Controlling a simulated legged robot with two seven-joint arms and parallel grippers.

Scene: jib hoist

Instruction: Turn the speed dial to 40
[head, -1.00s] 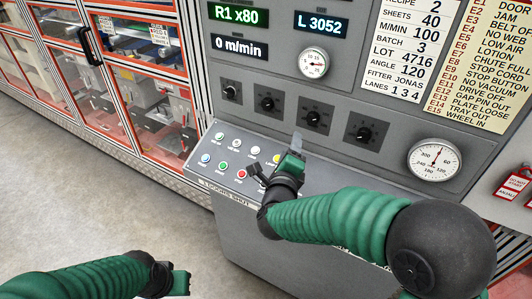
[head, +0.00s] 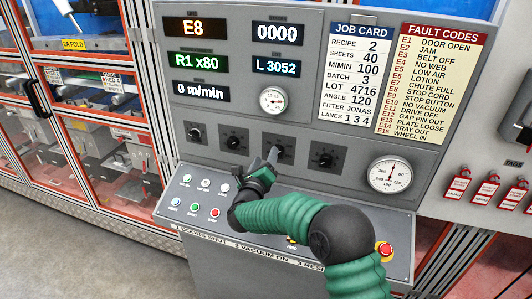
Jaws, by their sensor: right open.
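The grey control panel carries a row of black dials: the first (head: 197,134), the second (head: 234,143), the third (head: 286,150) and the fourth (head: 325,155). Their labels are too small to read, so I cannot tell which one is the speed dial. My right gripper (head: 271,158) is open and empty, its fingers pointing up just below the third dial and partly covering it. I cannot tell if it touches the dial. The speed display (head: 202,91) reads 0 m/min. My left gripper is out of view.
Below is a sloped desk with coloured push buttons (head: 195,208) and a red stop button (head: 384,248). Two round gauges, a small one (head: 273,100) and a large one (head: 390,174), sit on the panel. Red tags (head: 487,190) hang at right. The job card (head: 354,75) lists M/MIN 100.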

